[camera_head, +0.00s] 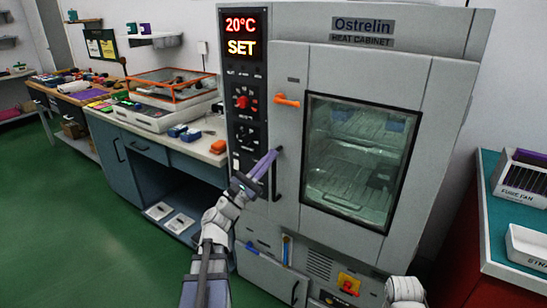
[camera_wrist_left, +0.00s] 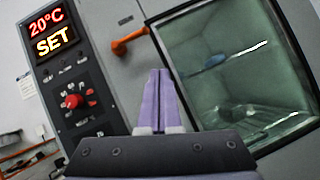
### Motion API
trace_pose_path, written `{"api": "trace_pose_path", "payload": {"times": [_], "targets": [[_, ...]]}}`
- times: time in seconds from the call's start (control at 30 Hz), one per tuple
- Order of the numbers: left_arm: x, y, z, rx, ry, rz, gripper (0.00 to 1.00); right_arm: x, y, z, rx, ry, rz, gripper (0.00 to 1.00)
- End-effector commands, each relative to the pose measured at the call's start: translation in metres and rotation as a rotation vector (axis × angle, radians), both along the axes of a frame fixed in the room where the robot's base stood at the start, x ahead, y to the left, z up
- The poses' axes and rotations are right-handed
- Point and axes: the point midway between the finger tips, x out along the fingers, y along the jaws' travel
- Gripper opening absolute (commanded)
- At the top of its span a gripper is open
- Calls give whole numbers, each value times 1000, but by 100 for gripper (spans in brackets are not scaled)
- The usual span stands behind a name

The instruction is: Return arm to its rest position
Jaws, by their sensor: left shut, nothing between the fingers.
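My left gripper (camera_head: 262,165) has purple fingers and is in front of the grey heat cabinet (camera_head: 375,62), close to the dark vertical door handle (camera_head: 276,172). In the left wrist view its fingers (camera_wrist_left: 160,95) are together with nothing between them. I cannot tell whether they touch the handle. The cabinet door, with its window (camera_head: 360,155), appears closed. The orange latch (camera_head: 287,100) sits at the door's upper left and also shows in the left wrist view (camera_wrist_left: 130,41). The display (camera_head: 241,34) reads 20°C SET. Part of my right arm shows at the bottom right; its gripper is out of view.
A bench (camera_head: 150,135) with an orange-framed tray (camera_head: 170,85) and small blue and orange items stands left of the cabinet. A teal-topped counter (camera_head: 497,225) with white bins (camera_head: 527,245) stands at the right. Green floor (camera_head: 60,240) is clear at the left.

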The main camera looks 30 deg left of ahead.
Motion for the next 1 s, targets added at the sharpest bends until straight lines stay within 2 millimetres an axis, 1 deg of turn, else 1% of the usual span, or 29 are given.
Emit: {"api": "trace_pose_path", "payload": {"times": [0.23, 0.27, 0.33, 0.37, 0.47, 0.5, 0.53, 0.57, 0.6, 0.67, 0.7, 0.77, 0.8, 0.83, 0.9, 1.0], "targets": [[1, -3, 1, 8, 2, -4, 0, 0, 0, 1, 0, 0, 0, 50], [2, -7, 1, 19, 5, -9, 0, 0, 0, 3, 0, 0, 0, 50], [6, -25, 2, 74, 19, -31, 0, 0, 0, 10, 0, 0, 0, 50], [8, -38, 1, 113, 29, -49, 0, 0, 0, 14, 0, 0, 0, 50], [16, -97, -5, 302, 69, -131, 0, 0, 0, 33, 0, 0, 0, 50], [17, -126, -10, 398, 83, -175, 0, 0, 0, 41, 0, 0, 0, 50], [17, -147, -15, 476, 93, -210, 0, 0, 0, 48, 0, 0, 0, 50], [15, -169, -21, 555, 100, -249, 0, 0, 0, 54, 0, 0, 0, 50], [11, -197, -30, 664, 108, -302, 0, 0, 0, 63, 0, 0, 0, 50], [2, -236, -46, 832, 113, -390, 0, 0, 0, 76, 0, 0, 0, 50], [-6, -258, -56, 942, 111, -447, 0, 0, 0, 85, 0, 0, 0, 50], [-22, -288, -73, 1106, 102, -539, 0, 0, 0, 97, 0, 0, 0, 50], [-33, -304, -84, 1215, 92, -601, 0, 0, 0, 105, 0, 0, 0, 50], [-42, -315, -91, 1294, 83, -649, 0, 0, 0, 112, 0, 0, 0, 50], [-64, -333, -108, 1481, 55, -761, 0, 0, 0, 126, 0, 0, -1, 50], [-96, -347, -127, 1742, 3, -926, 0, 0, 0, 147, 0, 0, -1, 50]]}}
